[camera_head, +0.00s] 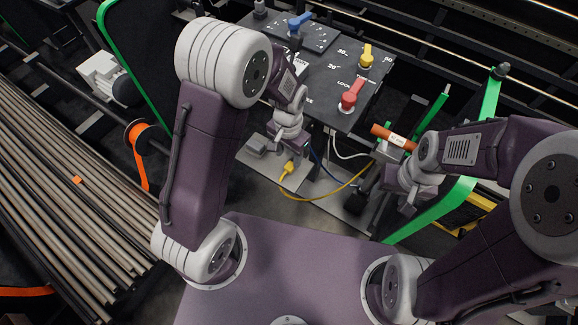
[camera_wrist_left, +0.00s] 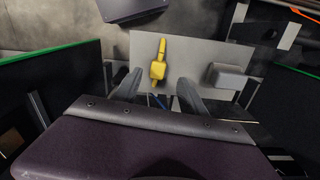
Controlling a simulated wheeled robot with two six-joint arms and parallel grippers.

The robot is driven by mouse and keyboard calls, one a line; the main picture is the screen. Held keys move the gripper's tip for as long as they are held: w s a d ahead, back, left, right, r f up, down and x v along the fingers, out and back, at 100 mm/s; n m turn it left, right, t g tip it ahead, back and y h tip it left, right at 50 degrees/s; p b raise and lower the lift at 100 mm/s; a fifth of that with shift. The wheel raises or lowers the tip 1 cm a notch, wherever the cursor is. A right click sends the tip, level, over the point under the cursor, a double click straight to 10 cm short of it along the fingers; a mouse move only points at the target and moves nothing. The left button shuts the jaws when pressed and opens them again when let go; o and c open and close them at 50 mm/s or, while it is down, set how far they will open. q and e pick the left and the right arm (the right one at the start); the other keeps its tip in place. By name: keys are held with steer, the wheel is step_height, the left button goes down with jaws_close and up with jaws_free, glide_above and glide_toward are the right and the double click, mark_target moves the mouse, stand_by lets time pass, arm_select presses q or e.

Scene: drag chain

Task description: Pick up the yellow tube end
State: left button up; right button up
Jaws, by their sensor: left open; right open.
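The yellow tube end (camera_head: 288,168) lies on a pale grey plate (camera_head: 255,145), and a yellow tube runs from it to the right in the head view. In the left wrist view the yellow tube end (camera_wrist_left: 158,69) lies just beyond the fingertips, roughly in line with the gap between them. My left gripper (camera_head: 287,151) is open and empty close above the tube end; its two fingers also show in the left wrist view (camera_wrist_left: 158,88). My right gripper (camera_head: 406,203) is open, off to the right and away from the tube end.
A small grey block (camera_wrist_left: 230,76) sits on the plate right of the tube end. A dark panel with blue, yellow and red valve handles (camera_head: 351,94) stands behind. An orange cylinder (camera_head: 392,137) is near my right arm. Long rods (camera_head: 60,180) lie at the left.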

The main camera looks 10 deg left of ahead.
mark_target(288, 167)
arm_select(q)
steer(key=shift+s+d+f, duration=0.1)
steer(key=shift+f, duration=0.2)
steer(key=f, duration=0.4)
steer(key=shift+s+f, duration=0.1)
steer(key=shift+s, duration=0.2)
steer(key=shift+w+f, duration=0.15)
steer(key=shift+f, duration=0.25)
steer(key=shift+r, duration=0.1)
steer(key=c, duration=0.3)
jaws_close()
